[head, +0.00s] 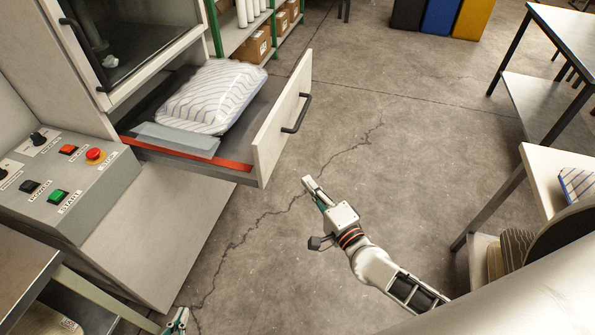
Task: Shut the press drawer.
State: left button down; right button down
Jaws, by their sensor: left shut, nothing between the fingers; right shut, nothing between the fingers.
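The press drawer (279,130) is pulled out from the press, its white front standing out over the floor with a dark bar handle (297,114). A striped pillow (213,95) lies inside it, with a flat grey piece (176,139) in front and a red strip along the near side. My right gripper (308,184) is shut and empty, in front of and below the drawer front, apart from it. My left gripper (181,317) shows only in part at the bottom edge, shut, well away from the drawer.
A control panel (60,180) with buttons and knobs stands left of the drawer. A green-framed shelf (255,35) with boxes is behind it. Tables (565,35) stand on the right. The concrete floor in the middle is clear.

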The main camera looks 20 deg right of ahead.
send_near(274, 148)
jog(key=w+d, duration=0.2)
jog(key=w, duration=0.1)
jog(key=shift+w+a+f+m, duration=0.2)
jog(key=shift+w+a+m, duration=0.2)
jog(key=shift+w+a, duration=1.1)
jog(key=shift+w, duration=0.05)
pick_arm(q)
jog(key=shift+w+a+f, duration=0.1)
jog(key=shift+w+f, duration=0.05)
jog(key=shift+w, duration=0.1)
pick_arm(e)
jog(key=shift+a, duration=0.1)
